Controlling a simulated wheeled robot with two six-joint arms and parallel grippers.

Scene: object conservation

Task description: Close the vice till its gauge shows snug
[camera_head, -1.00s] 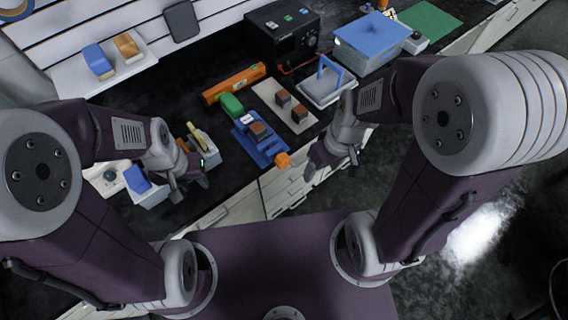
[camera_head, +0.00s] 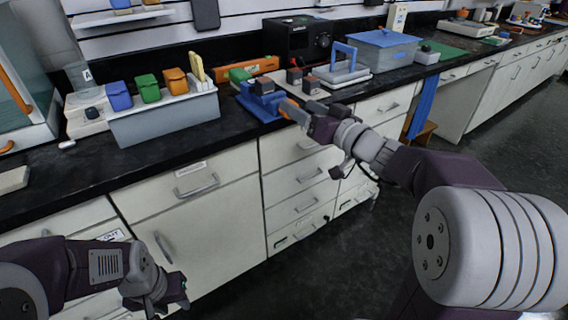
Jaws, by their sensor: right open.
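The blue vice (camera_head: 258,107) stands at the front edge of the black bench, with a dark block (camera_head: 263,86) at its top. Its orange handle (camera_head: 289,108) points toward the front right. My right gripper (camera_head: 303,112) is open at the handle, with its fingers beside or around it; I cannot tell whether they touch. The gripper partly hides the handle. I cannot make out a gauge reading. My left gripper (camera_head: 181,292) hangs low in front of the cabinets, away from the vice; its fingers are too unclear to judge.
A green object (camera_head: 239,76) and an orange level (camera_head: 250,67) lie behind the vice. Dark blocks (camera_head: 311,85) stand to its right, near a blue-handled grey press (camera_head: 340,72). A grey bin (camera_head: 165,118) with coloured pouches stands left.

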